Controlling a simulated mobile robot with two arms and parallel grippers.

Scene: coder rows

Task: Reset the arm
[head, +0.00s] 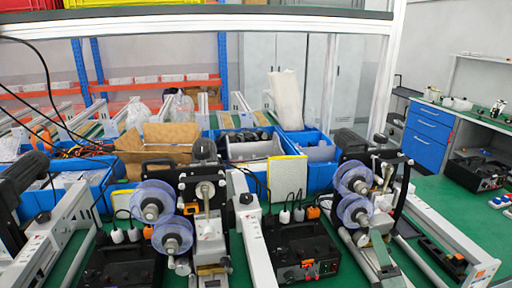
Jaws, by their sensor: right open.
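My right gripper is hard to pick out against the dark machine parts, and I cannot place its fingertips. I cannot make out anything between its jaws. I see no left arm or left gripper. One coder machine (205,188) with clear blue-rimmed reels (153,202) stands left of the middle. A second coder machine (384,170) with similar reels (354,178) stands to the right.
Black control boxes (303,248) and white rails (250,238) fill the green bench (75,262). Blue bins (312,152) with cardboard and parts stand behind. A blue drawer cabinet (430,135) is at the right. Green surface shows free at the right (455,197).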

